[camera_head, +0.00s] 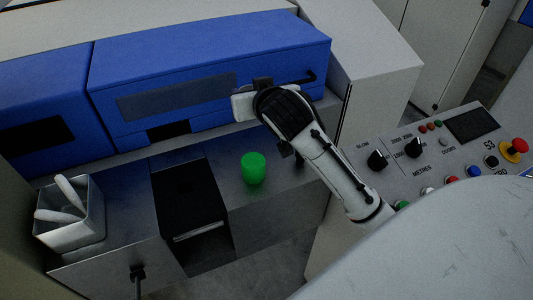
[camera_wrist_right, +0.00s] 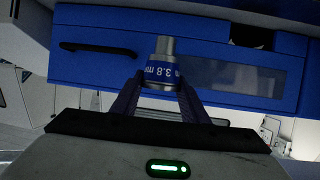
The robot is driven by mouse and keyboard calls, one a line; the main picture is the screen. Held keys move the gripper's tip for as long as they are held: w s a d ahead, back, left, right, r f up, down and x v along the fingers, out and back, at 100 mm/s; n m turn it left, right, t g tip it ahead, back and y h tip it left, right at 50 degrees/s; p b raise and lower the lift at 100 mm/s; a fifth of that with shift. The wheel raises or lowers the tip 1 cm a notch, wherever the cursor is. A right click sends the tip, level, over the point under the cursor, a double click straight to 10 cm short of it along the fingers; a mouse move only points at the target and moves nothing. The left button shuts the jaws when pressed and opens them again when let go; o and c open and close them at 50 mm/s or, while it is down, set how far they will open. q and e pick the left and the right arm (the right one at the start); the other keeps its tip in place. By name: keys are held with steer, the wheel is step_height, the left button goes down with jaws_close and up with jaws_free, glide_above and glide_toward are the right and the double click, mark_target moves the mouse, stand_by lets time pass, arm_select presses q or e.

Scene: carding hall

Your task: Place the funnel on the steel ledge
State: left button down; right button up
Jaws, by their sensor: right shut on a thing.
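In the right wrist view the funnel (camera_wrist_right: 162,50) is a small grey metal piece with a blue band marked 3.8 and part of a further marking. My right gripper (camera_wrist_right: 157,90) is shut on it, one finger on each side. In the head view my right gripper (camera_head: 256,88) is in front of the blue machine front, and the funnel is hidden by the hand and arm. The steel ledge (camera_head: 281,172) runs below the blue front, with a green cylinder (camera_head: 253,168) on it. My left gripper is in neither view.
A dark recessed opening (camera_head: 190,192) breaks the steel surface left of the green cylinder. An open metal bin (camera_head: 70,232) with white rolls stands at the left. A control panel (camera_head: 455,150) with knobs and a red stop button is at the right.

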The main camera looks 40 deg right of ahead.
steer(key=shift+w+d+f, duration=0.15)
steer(key=shift+d+f, duration=0.45)
steer(key=shift+w+d+f, duration=0.15)
steer(key=shift+d+f, duration=0.4)
steer(key=shift+w+f, duration=0.1)
steer(key=shift+f, duration=4.2)
steer(key=shift+a+f, duration=0.1)
steer(key=shift+f, duration=0.05)
steer(key=o, duration=1.2)
steer(key=shift+c, duration=0.2)
